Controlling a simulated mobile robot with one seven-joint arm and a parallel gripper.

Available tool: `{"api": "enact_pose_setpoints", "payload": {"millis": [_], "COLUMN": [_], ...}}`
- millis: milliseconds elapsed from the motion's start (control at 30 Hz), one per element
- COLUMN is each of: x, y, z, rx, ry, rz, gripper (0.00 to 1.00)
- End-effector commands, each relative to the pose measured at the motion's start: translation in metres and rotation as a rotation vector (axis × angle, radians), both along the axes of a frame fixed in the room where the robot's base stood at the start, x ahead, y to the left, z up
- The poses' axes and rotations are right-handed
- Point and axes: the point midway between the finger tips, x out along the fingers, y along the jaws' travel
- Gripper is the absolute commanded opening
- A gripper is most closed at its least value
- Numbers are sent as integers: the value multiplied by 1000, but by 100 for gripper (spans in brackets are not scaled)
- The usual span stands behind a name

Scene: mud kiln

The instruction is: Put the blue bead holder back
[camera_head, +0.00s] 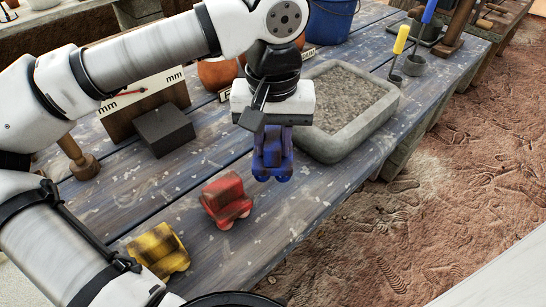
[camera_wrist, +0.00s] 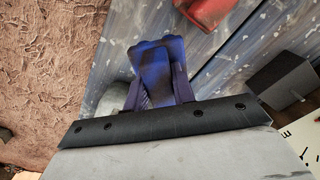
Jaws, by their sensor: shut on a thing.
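The blue bead holder (camera_head: 273,157) hangs below my gripper (camera_head: 272,133), beside the near left wall of the stone tray. In the wrist view the blue bead holder (camera_wrist: 156,70) sits between the two fingers of my gripper (camera_wrist: 158,92), which is shut on it. I cannot tell from these views whether its underside touches the table. A red bead holder (camera_head: 226,199) stands on the table to the lower left of it, and a yellow and black one (camera_head: 159,250) stands farther to the lower left.
A stone tray (camera_head: 387,100) of gravel stands right of my gripper. A dark grey block (camera_head: 165,130), a board with a gauge (camera_head: 146,103) and a wooden peg (camera_head: 77,157) are at left. A blue bucket (camera_head: 331,20) is behind. The table's right edge drops to earth floor (camera_head: 400,220).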

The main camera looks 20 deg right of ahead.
Motion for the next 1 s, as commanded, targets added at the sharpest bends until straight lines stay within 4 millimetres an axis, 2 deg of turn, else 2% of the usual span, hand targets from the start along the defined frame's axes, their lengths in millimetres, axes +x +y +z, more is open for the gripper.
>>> {"api": "enact_pose_setpoints", "payload": {"millis": [333,733,767,900,1000], "x": [0,0,0,0,0], "y": [0,0,0,0,0], "z": [-41,-48,-46,-46,-46], "rx": [1,0,0,0,0], "ry": [0,0,0,0,0], "rz": [-1,-1,0,-1,-1], "gripper": [4,4,29,47,47]}}
